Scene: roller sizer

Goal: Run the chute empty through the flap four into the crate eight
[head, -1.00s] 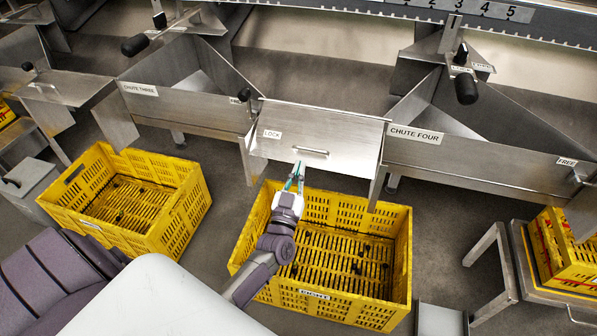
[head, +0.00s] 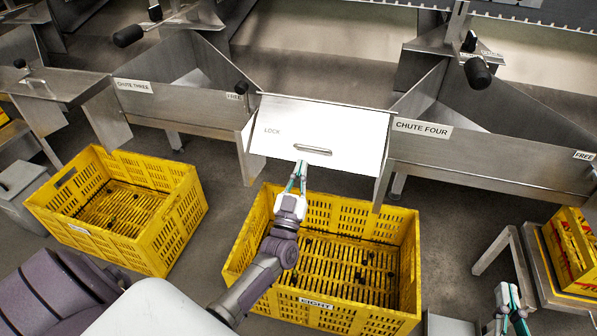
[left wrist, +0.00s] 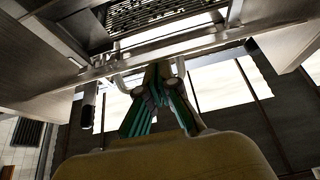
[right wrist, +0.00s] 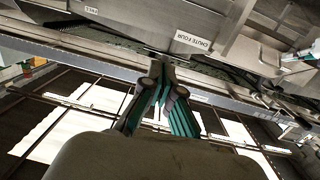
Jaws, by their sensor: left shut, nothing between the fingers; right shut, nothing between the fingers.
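Flap four is a pale steel plate (head: 285,120) with a LOCK mark and a slot-like handle (head: 313,150), left of the CHUTE FOUR panel (head: 422,129). Chute four (head: 460,105) shows bare metal where visible. The yellow crate eight (head: 330,303) stands below the flap, with small dark lumps on its slatted floor. My left gripper (head: 302,164) is shut and empty just under the handle; contact cannot be told. It also shows shut in the left wrist view (left wrist: 160,70). My right gripper (head: 510,292) is shut and empty, low at the right; the right wrist view shows it too (right wrist: 160,65).
Another yellow crate (head: 120,245) stands at the left below chute three (head: 170,100). Black-knobbed levers (head: 478,73) sit above the chutes. A metal stand (head: 545,262) with a yellow crate (head: 572,245) is at the right. Floor shows between the crates.

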